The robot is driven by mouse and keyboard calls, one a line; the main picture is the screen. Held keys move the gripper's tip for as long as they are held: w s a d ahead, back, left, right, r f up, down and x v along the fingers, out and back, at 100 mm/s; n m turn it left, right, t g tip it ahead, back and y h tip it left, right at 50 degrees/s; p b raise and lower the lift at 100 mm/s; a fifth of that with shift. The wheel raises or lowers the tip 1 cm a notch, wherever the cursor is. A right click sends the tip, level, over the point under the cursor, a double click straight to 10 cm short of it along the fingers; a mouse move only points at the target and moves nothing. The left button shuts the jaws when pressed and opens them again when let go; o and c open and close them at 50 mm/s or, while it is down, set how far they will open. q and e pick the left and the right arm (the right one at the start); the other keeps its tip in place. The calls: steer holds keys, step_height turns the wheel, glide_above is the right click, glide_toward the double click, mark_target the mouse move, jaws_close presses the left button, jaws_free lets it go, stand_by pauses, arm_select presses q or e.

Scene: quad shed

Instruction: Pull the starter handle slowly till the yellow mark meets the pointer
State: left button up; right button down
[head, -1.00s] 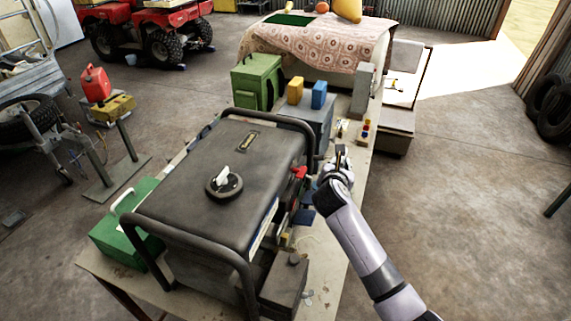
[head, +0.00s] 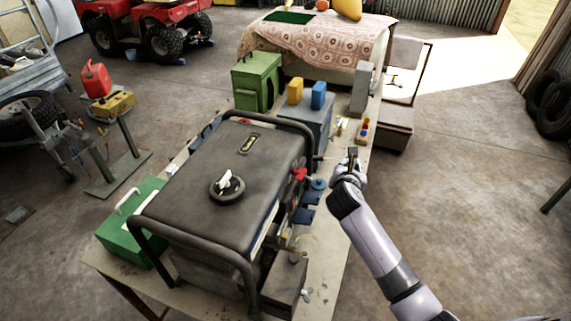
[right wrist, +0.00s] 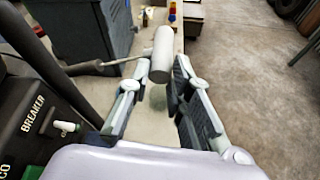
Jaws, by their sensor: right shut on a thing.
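The black generator (head: 205,165) stands on the table, with a dark roll-bar frame around it. My right gripper (head: 351,160) is just to the right of the generator's side, above the table edge. In the right wrist view my right gripper (right wrist: 160,80) is shut on a grey cylindrical handle (right wrist: 162,52), held at the fingertips. A thin light line runs left from the handle to a dark rounded part (right wrist: 88,67) by the generator's frame. The yellow mark and the pointer cannot be made out in either view. My left gripper is not in view.
A green case (head: 257,80), a grey box (head: 305,120) with yellow and blue blocks, and a green toolbox (head: 130,222) stand around the generator. A red knob (head: 299,175) is on its side.

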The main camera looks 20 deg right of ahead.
steer(key=s+d+p, duration=0.1)
steer(key=s+d+r+p, duration=0.1)
steer(key=shift+d+r, duration=0.15)
steer(key=shift+d, duration=0.25)
stand_by(0.5)
steer(key=shift+s+d+r+p, duration=0.15)
steer(key=shift+s+d+p, duration=0.05)
steer(key=shift+d+p, duration=0.15)
stand_by(0.4)
steer(key=w+a+f+b, duration=0.3)
steer(key=w+a, duration=0.3)
steer(key=a, duration=0.2)
steer(key=shift+f, duration=0.35)
steer(key=c, duration=1.4)
jaws_free()
steer(key=shift+s, duration=0.1)
steer(key=shift+o, duration=0.2)
